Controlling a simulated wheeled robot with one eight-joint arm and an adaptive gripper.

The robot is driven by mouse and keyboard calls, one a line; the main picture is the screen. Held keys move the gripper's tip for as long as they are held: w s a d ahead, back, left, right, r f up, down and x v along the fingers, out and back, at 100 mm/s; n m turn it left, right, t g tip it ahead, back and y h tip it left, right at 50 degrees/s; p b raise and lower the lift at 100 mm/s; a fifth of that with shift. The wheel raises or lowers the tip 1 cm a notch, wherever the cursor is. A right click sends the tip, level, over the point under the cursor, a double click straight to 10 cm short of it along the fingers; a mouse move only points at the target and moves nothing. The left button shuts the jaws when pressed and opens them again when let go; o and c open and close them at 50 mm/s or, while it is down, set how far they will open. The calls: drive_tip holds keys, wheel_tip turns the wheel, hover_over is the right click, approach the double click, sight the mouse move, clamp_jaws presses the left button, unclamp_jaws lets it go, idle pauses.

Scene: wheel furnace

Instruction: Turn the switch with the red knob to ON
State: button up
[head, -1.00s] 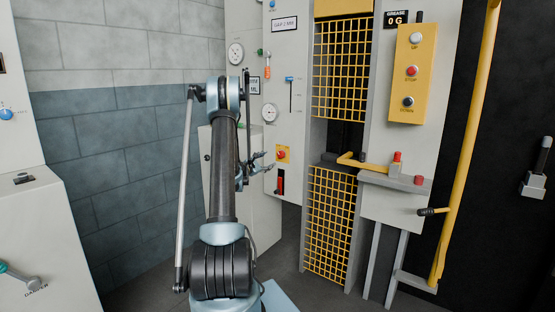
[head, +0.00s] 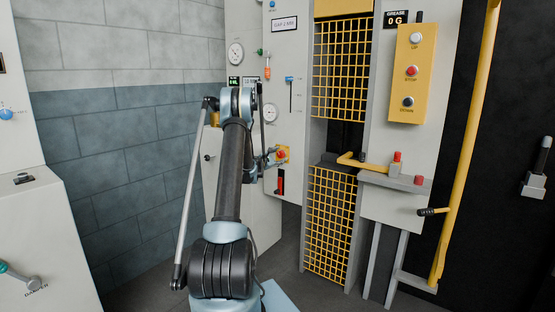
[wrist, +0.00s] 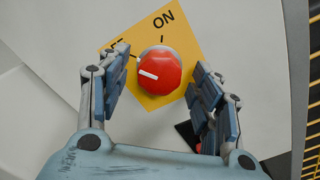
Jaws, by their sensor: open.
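The red knob (wrist: 160,72) sits on a yellow plate (wrist: 184,35) in the wrist view. The plate reads ON at its top, and a partly hidden label to its left ends in F. The knob's white pointer line points to the left, toward the side of the hidden label. My gripper (wrist: 155,88) is open, with one finger on each side of the knob; I cannot tell if either finger touches it. In the head view the knob (head: 282,154) shows on the pale panel, just right of my gripper (head: 273,154).
A red and black lever switch (head: 280,183) is just below the knob. A round gauge (head: 270,113) and a blue slider (head: 290,79) are above it. A yellow mesh gate (head: 330,220) stands to the right. Bare floor shows below the panel.

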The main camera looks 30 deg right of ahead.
drive_tip(key=c, duration=1.1)
drive_tip(key=shift+o, duration=0.2)
drive_tip(key=shift+m, duration=0.4)
drive_tip(key=m, duration=0.6)
drive_tip(key=shift+s, duration=0.1)
drive_tip(key=m, duration=0.7)
drive_tip(key=shift+f, duration=0.1)
drive_tip(key=shift+m, duration=0.3)
